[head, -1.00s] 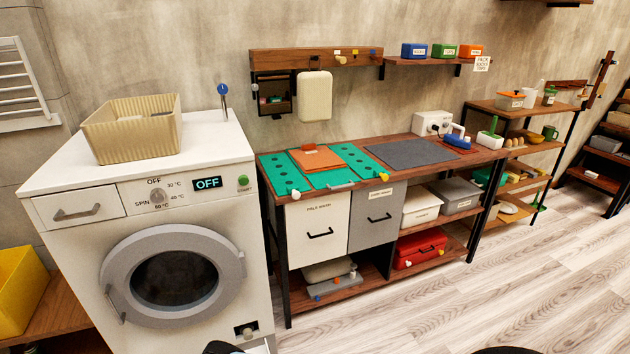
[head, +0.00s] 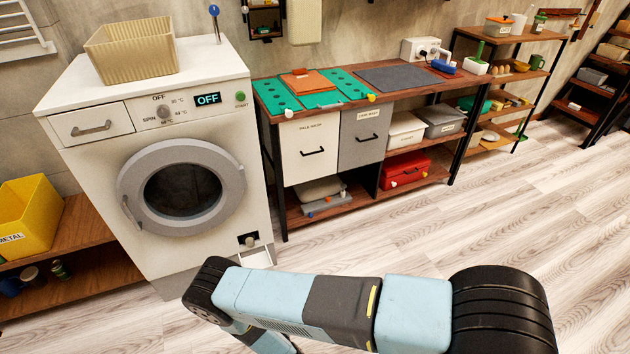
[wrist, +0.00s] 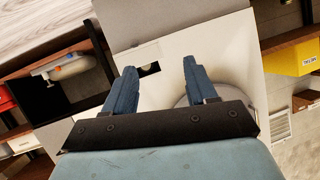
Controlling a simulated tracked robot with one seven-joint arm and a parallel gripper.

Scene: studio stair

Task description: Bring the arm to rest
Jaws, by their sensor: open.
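My gripper (wrist: 157,88) shows in the wrist view with its two blue fingers apart and nothing between them. Beyond the fingers is the lower front of the white washing machine (wrist: 228,52), with part of its round door at the right finger. In the head view my arm lies folded across the bottom of the picture, in front of the washing machine (head: 90,180) and above the floor. The gripper itself is out of sight in the head view.
A workbench (head: 345,200) with a green mat (head: 345,84) stands right of the machine. A beige basket (head: 130,50) sits on the machine. A yellow bin (head: 28,215) is on a low shelf at left. The wooden floor (head: 500,220) at right is clear.

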